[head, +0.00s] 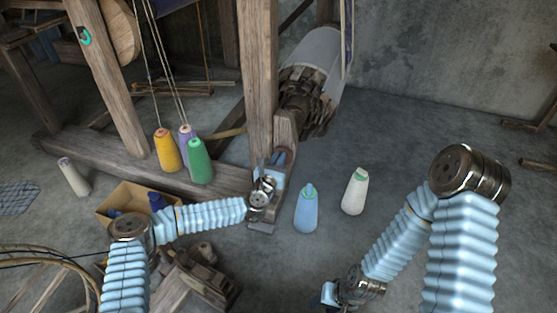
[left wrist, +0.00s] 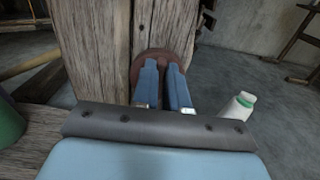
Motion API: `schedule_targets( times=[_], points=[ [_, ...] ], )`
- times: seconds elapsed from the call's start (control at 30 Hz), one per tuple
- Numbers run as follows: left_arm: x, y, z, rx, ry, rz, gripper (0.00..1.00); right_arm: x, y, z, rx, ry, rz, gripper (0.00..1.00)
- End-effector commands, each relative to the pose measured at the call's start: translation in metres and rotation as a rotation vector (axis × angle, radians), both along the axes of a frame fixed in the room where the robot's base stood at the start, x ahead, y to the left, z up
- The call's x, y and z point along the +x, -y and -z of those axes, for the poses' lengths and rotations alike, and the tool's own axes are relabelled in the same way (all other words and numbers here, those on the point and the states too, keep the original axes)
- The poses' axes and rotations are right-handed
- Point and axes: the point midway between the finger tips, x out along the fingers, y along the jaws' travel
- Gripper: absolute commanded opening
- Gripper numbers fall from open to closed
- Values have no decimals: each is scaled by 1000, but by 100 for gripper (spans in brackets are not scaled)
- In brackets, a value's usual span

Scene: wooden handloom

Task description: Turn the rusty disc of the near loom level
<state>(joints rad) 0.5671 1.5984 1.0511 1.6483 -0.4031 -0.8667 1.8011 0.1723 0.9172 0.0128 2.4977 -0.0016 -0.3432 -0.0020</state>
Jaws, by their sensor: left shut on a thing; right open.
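The rusty disc (left wrist: 160,54) is reddish brown and round. It sits on a weathered wooden post of the near loom (left wrist: 98,50) in the left wrist view. My left gripper (left wrist: 163,68) has its two blue fingers in front of the disc, shut on its middle part; the fingers hide much of it, and its exact angle is hard to tell. In the head view my left gripper (head: 278,163) is at the foot of the upright post (head: 258,80), with the disc mostly hidden. My right gripper (head: 330,294) is open and empty low over the floor.
Yellow (head: 166,152), purple and green (head: 200,163) cones stand by the loom's lower beam. A cardboard box (head: 118,200) and a spoked wheel (head: 40,280) are at left.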

Motion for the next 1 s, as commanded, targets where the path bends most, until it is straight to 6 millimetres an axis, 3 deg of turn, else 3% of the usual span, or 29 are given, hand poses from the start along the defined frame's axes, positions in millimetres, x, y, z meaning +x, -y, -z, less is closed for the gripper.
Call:
schedule_targets(
  times=[0.27, 1.0],
  points=[
    [-1, 3, 2, 148, 50, 2, 0, 1, 0, 12, 0, 3, 1, 43],
    [-5, 15, 10, 809, 264, 2, 0, 2, 1, 49, -3, 10, 6, 43]
  ],
)
